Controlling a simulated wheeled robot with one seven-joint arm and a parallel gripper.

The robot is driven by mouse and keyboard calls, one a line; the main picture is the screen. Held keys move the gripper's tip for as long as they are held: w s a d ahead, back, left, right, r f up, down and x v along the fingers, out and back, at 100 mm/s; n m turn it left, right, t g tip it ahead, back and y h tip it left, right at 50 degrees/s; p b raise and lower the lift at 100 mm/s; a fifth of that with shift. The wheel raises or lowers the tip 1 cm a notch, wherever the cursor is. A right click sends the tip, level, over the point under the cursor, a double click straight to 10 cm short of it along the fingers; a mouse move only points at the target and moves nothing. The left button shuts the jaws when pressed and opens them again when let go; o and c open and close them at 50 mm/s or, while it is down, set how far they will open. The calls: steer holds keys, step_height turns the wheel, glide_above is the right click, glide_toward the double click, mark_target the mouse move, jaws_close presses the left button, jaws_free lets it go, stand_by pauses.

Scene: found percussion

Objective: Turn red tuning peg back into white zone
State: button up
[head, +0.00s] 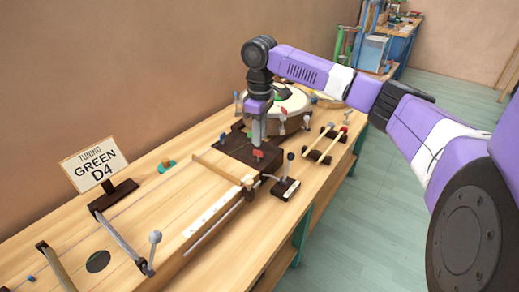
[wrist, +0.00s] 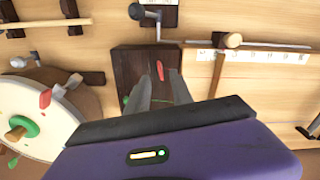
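The red tuning peg (wrist: 159,70) stands on a dark brown block (wrist: 133,62) at the end of the long wooden instrument. In the head view the red peg (head: 258,154) shows just below my fingers. My gripper (wrist: 160,84) points down over the block, its two grey fingers apart with the peg showing between and just beyond their tips. I cannot tell whether either finger touches the peg. In the head view my gripper (head: 258,143) is seen from the side. A white zone by the peg cannot be made out; the fingers hide part of the block.
A drum (head: 290,102) with red and green pieces stands just behind the block. A lever on a dark base (head: 285,188) is close in front. A sign (head: 94,165) reads "TUNING GREEN D4". A wooden crossbar (head: 217,168) lies over the instrument. Open floor lies right.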

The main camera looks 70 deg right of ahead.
mark_target(258, 153)
step_height(258, 153, down, 6)
steer(key=shift+r, duration=0.1)
steer(key=shift+c, duration=0.2)
jaws_close()
